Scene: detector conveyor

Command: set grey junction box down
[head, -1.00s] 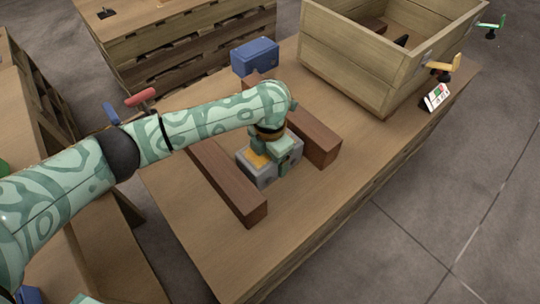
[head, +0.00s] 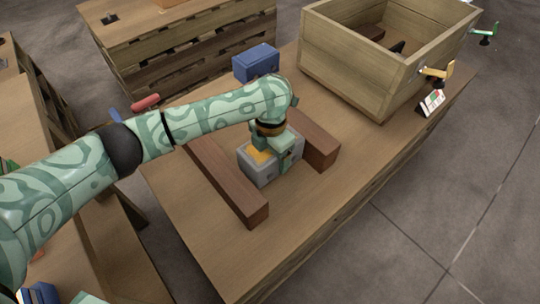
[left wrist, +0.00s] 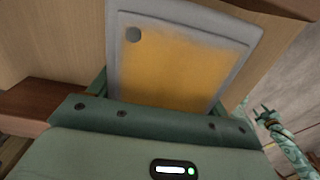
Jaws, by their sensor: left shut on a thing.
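The grey junction box (head: 262,176) has an orange-yellow panel on its face. It is between two brown wooden bars on the wooden table, upright or nearly so. My left gripper (head: 283,147) comes down over it from above and is shut on it. In the left wrist view the box's grey-rimmed orange panel (left wrist: 175,62) fills the space beyond the gripper body. The fingers hide part of the box, and I cannot tell whether its underside touches the table. A small patterned arm at the right of the wrist view ends in my right gripper (left wrist: 264,112), too small to read.
Brown bars stand left (head: 226,180) and right (head: 315,143) of the box. A blue box (head: 256,63) stands behind. A large wooden crate (head: 350,62) fills the table's far right, with a small sign (head: 432,103) beside it. The table's near part is clear.

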